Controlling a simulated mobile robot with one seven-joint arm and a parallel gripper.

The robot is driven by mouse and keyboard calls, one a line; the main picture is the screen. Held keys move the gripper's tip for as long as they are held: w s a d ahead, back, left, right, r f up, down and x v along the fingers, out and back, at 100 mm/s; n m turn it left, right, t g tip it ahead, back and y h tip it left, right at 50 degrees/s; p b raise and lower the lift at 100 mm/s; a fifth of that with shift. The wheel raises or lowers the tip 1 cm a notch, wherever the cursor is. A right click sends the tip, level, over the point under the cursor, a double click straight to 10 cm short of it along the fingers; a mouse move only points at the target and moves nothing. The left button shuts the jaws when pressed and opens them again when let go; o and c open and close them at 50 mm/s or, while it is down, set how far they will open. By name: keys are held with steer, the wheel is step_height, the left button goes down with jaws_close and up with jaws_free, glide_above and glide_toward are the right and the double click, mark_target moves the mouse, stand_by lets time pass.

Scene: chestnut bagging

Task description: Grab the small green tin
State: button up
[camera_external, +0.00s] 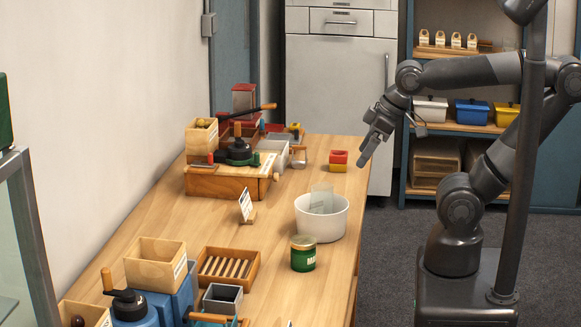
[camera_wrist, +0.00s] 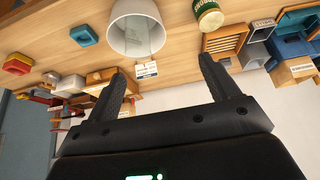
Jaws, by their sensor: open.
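The small green tin (camera_external: 303,255) stands upright on the wooden table near its right edge, with a pale gold lid and a white-lettered label. In the wrist view the green tin (camera_wrist: 208,16) shows upside down at the top, partly cut by the frame edge. My gripper (camera_external: 364,162) is in the air beyond the table's right edge, well above and behind the tin and apart from it. In the wrist view my gripper's two fingers (camera_wrist: 165,85) are spread with nothing between them.
A white bowl (camera_external: 334,222) holding a clear piece stands just behind the tin. A slatted wooden tray (camera_external: 256,268) and a grey box (camera_external: 222,299) lie to its left. A small sign (camera_external: 246,205) stands left of the bowl. Red and yellow blocks (camera_external: 338,160) sit farther back.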

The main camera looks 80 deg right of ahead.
steer(key=shift+w, duration=0.1)
steer(key=m+g, duration=0.4)
steer(key=g, duration=0.1)
glide_toward(303, 253)
steer(key=d, duration=0.1)
steer(key=w+d, duration=0.1)
steer(key=d, duration=0.1)
steer(key=shift+d+f, duration=0.1)
steer(key=shift+f, duration=0.1)
steer(key=shift+f+g, duration=0.25)
steer(key=shift+g, duration=0.05)
step_height(303, 253, down, 11)
steer(key=shift+r, duration=0.1)
steer(key=c, duration=1.1)
steer(key=shift+c, duration=0.2)
